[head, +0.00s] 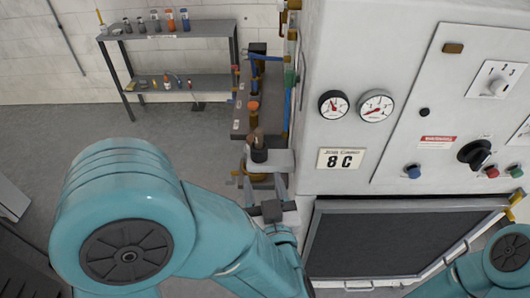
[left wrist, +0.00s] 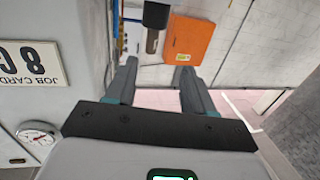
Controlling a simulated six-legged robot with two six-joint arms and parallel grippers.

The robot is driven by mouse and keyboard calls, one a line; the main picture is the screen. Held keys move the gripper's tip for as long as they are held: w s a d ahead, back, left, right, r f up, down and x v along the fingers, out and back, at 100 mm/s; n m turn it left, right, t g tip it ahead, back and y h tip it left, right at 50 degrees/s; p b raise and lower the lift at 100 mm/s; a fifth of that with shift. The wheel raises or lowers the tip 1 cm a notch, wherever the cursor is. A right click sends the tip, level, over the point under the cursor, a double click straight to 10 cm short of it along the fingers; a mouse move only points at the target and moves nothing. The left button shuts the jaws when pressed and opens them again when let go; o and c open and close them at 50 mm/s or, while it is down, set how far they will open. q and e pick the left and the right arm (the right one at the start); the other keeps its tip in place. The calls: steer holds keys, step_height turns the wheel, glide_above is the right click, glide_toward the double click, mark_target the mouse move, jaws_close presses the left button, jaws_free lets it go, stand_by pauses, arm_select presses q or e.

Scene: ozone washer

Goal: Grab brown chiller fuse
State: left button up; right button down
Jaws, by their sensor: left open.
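A small brown-topped piece (head: 259,138), which looks like the brown chiller fuse, stands on a black base beside the machine's left side. In the left wrist view a black cylinder with a brownish tip (left wrist: 152,41) shows just beyond the fingers and seems to be the same piece. My left gripper (head: 264,177) is open and empty. Its two fingers (left wrist: 157,68) point toward the piece, which lies roughly in line with the gap, apart from them. My right arm shows at the lower right, but its gripper is out of view.
The large white machine (head: 345,80) with gauges and a job card stands close on the right. Behind the brown piece are an orange-topped piece (head: 253,105) and blue pipes (head: 287,110). A grey shelf (head: 180,83) with bottles stands against the back wall. An orange box (left wrist: 190,40) shows beyond the fingers.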

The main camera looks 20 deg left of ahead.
mark_target(259, 143)
arm_select(q)
steer(key=shift+t+h, duration=0.3)
steer(key=shift+h, duration=0.1)
steer(key=x, duration=0.6)
steer(key=p+x, duration=0.1)
steer(key=x, duration=0.3)
steer(key=shift+w+d, duration=0.2)
steer(key=shift+d, duration=0.1)
steer(key=p+x, duration=0.1)
steer(key=x, duration=0.3)
steer(key=shift+w+a+f, duration=0.1)
steer(key=shift+w+a, duration=0.05)
steer(key=shift+w, duration=0.1)
steer(key=shift+w+a+f, duration=0.1)
steer(key=shift+w+a, duration=0.05)
steer(key=shift+w, duration=0.25)
steer(key=shift+s, duration=0.1)
steer(key=shift+c, duration=0.3)
jaws_close()
